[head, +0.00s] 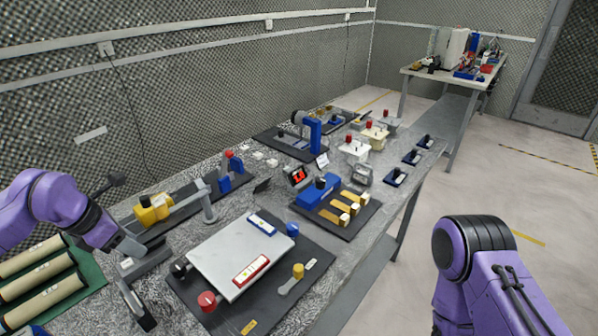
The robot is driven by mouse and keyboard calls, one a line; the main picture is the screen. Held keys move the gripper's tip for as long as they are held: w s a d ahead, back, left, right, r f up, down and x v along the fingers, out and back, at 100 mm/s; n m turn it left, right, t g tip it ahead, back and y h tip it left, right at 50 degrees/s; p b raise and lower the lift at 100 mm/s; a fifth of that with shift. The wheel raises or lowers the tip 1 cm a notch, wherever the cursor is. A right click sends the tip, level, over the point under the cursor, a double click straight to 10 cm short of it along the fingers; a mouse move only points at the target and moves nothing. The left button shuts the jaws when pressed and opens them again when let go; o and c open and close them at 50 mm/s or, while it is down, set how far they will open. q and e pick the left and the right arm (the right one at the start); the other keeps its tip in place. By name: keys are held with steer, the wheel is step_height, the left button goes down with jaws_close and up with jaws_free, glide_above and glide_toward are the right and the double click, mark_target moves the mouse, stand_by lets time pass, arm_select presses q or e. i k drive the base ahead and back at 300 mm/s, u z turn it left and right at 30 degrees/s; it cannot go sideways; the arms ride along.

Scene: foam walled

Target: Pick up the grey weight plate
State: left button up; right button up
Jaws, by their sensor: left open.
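I cannot single out the grey weight plate with certainty. Small pale pieces (259,156) lie on the table behind the red digital display, too small to tell apart. A large light-grey flat plate (215,250) sits on a black board, with a red bar and a blue bar on top. My left gripper (147,284) is open and empty at the lower left, above the table and left of the large plate. My right arm shows at the lower right, but its gripper is out of view.
Coloured knobs, including a red one (207,301) and a yellow one (298,270), surround the large plate. A yellow-and-grey device (152,209) stands behind my left gripper. Rolls (40,278) lie on a green mat at left. The floor at right is clear.

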mark_target(363, 178)
steer(key=z, duration=1.95)
steer(key=i, duration=2.15)
steer(key=u, duration=1.9)
